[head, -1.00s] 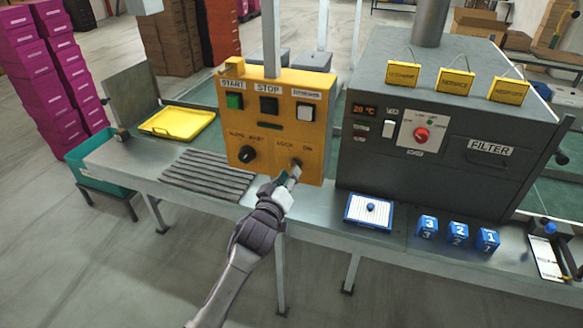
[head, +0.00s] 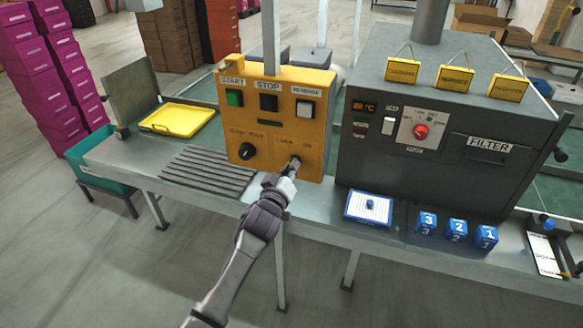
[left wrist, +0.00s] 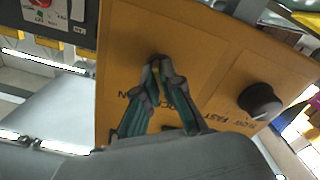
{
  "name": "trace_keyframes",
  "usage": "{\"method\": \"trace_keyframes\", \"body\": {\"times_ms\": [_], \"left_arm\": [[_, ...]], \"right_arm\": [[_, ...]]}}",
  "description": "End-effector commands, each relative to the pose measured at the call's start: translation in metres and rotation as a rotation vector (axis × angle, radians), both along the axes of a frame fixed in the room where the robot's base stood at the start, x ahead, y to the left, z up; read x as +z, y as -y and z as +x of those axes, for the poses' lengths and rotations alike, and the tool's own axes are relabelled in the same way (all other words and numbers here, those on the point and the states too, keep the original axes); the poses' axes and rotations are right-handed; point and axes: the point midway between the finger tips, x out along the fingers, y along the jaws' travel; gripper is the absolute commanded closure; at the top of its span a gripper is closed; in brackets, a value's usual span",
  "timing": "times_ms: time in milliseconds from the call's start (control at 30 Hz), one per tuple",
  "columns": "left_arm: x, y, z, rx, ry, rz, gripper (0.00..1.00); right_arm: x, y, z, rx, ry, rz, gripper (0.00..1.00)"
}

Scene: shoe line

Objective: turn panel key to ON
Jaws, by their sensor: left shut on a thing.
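The yellow control panel (head: 268,120) stands on the bench, with START, STOP and a third button on top. The panel key (left wrist: 156,66) sits in its switch at the panel's lower right, by the LOCK and ON labels. My left gripper (head: 294,168) reaches it from the front. In the left wrist view my left gripper (left wrist: 159,76) has its fingertips closed together on the key. The fingers cover most of the key and part of the lettering, so its exact angle is hard to tell. My right gripper is not in view.
A black knob (head: 247,151) is left of the key. The grey filter machine (head: 385,170) stands close on the right. A ridged mat (head: 205,172), a yellow tray (head: 178,118), a white-and-blue plate (head: 352,209) and blue numbered blocks (head: 457,232) lie on the bench.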

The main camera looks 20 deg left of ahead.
Motion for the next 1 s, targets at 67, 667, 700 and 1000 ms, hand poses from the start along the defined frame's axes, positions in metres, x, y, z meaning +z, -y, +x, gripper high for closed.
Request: {"method": "trace_keyframes", "body": {"times_ms": [67, 667, 700, 1000], "left_arm": [[-0.0002, 0.0000, -0.0001, 0.000, 0.000, 0.004, 1.00], [-0.0003, -0.0001, -0.0001, 0.000, 0.011, 0.357, 1.00], [-0.0004, -0.0001, -0.0001, 0.000, 0.013, 0.395, 1.00], [-0.0005, -0.0002, 0.0000, 0.000, 0.022, 0.680, 1.00]], "right_arm": [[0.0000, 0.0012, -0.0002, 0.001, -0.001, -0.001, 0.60], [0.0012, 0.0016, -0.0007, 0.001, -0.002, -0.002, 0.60], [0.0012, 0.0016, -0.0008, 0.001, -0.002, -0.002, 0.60], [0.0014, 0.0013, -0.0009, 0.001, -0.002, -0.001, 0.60]]}}
